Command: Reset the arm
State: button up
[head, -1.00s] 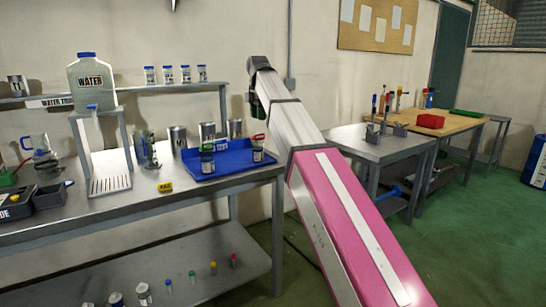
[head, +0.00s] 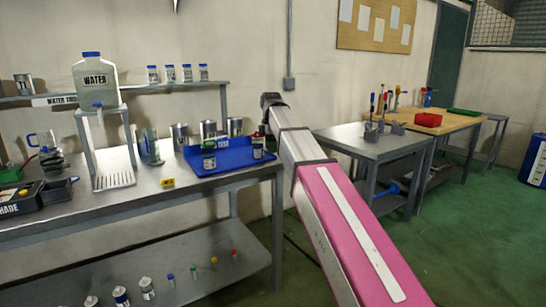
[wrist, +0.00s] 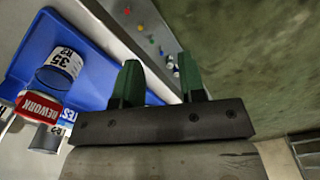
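My arm (head: 355,235), pink and white, reaches up and back beside the right end of the steel workbench. Its wrist end is near the right edge of the blue tray (head: 225,160). In the wrist view my gripper (wrist: 160,80) shows two green fingers spread apart with nothing between them. The fingers are over the tray's edge and the gap beside it. In the head view the fingers are hidden or too small to make out.
A can marked 35 (wrist: 58,72) and a red-labelled can (wrist: 38,108) stand on the tray close to my gripper. A water jug (head: 94,78) sits on a stand at left. A second steel table (head: 355,140) is at right. Green floor (head: 460,230) is open at right.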

jog(key=s+d+f+m, duration=0.6)
jog(key=s+f, duration=0.1)
jog(key=f, duration=0.6)
jog(key=s+d+f+m, duration=0.7)
jog(key=s+f, duration=0.1)
jog(key=f, duration=0.6)
jog(key=s+d+f+m, duration=0.6)
jog(key=s+f+m, duration=0.1)
jog(key=f, duration=0.7)
jog(key=shift+s+d, duration=0.35)
